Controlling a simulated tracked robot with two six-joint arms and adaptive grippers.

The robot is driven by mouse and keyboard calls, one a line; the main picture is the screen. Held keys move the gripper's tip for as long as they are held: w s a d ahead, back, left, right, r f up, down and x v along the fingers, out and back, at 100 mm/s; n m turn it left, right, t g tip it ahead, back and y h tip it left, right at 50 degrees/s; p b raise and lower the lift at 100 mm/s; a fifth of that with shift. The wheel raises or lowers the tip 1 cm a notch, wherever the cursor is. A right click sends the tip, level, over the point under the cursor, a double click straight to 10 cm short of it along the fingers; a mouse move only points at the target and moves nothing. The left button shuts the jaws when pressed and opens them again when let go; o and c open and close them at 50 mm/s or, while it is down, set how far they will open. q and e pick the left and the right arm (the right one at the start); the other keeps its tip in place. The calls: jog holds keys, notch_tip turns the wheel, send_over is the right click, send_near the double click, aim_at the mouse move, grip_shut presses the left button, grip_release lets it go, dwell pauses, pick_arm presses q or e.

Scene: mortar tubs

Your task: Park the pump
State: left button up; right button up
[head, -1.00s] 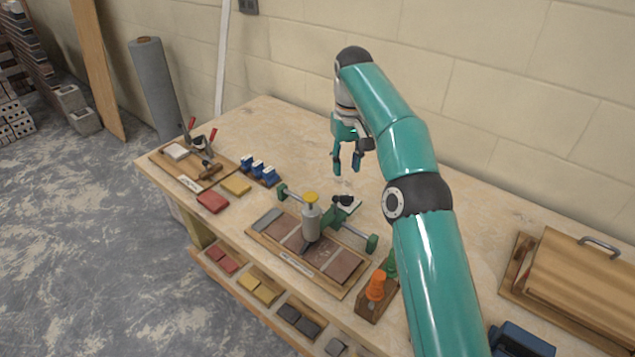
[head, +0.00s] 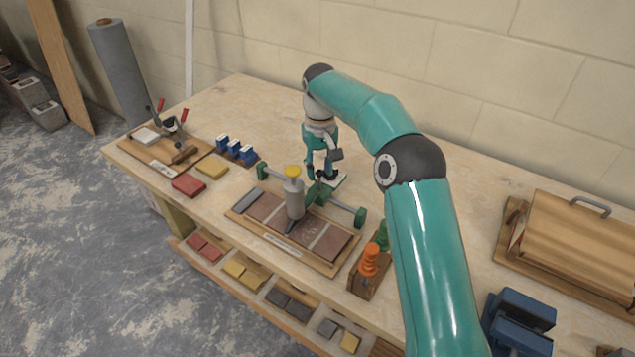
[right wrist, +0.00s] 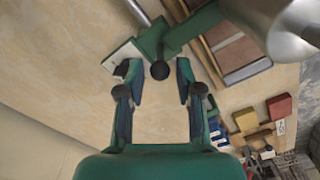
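My right gripper (head: 320,172) points down at this knob from behind the lifter. In the right wrist view my right gripper (right wrist: 158,66) is open, with the black knob between its fingertips and a gap on each side. My left gripper is not in view.
The tile board (head: 326,263) lies under the lifter. A wooden stand with orange (head: 369,260) and green pieces is to its right. Blue pieces (head: 236,149), a red block (head: 188,185) and a yellow block (head: 212,167) lie left. The bench behind is clear.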

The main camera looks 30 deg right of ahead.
aim_at(313, 187)
jog(key=shift+f, duration=1.85)
grip_shut()
